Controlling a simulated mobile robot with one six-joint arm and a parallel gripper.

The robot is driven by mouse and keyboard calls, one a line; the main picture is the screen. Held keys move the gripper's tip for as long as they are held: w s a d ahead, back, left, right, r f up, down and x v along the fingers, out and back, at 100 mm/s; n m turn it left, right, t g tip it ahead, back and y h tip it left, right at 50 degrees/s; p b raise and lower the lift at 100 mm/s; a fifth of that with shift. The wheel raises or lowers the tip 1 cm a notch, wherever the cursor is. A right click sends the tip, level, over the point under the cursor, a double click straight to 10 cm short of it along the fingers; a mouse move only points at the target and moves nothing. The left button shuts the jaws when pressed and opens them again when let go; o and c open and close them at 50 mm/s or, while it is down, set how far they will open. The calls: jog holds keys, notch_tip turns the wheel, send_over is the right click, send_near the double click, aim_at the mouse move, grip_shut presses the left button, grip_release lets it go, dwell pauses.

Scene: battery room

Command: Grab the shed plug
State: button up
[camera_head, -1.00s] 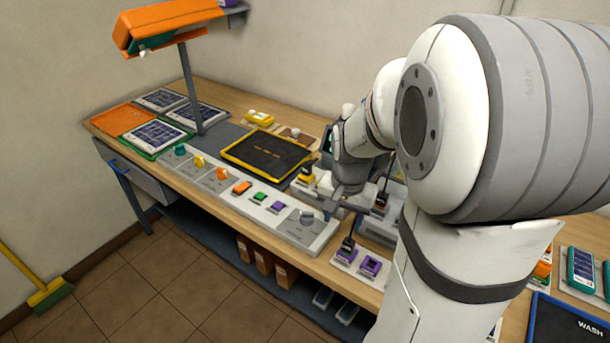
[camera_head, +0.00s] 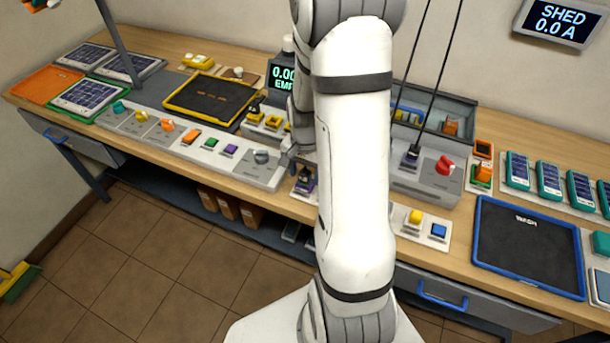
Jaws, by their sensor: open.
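A dark plug with a purple base (camera_head: 305,181) stands upright at the bench's front edge, partly hidden by my arm. My gripper (camera_head: 294,160) is just above and behind it in the picture, open. My arm covers part of it, and I cannot tell if a finger touches the plug. No label shows which one is the shed plug. A wall screen (camera_head: 553,20) reads SHED 0.0 A.
The grey box carries a red knob (camera_head: 445,165). A long switch panel (camera_head: 255,174) lies left of my gripper. Yellow and blue buttons (camera_head: 427,226) are right of my arm. A WASH tray (camera_head: 525,250) and several teal devices stand at right.

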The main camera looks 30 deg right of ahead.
jog(key=shift+f, duration=0.1)
jog(key=c, duration=1.1)
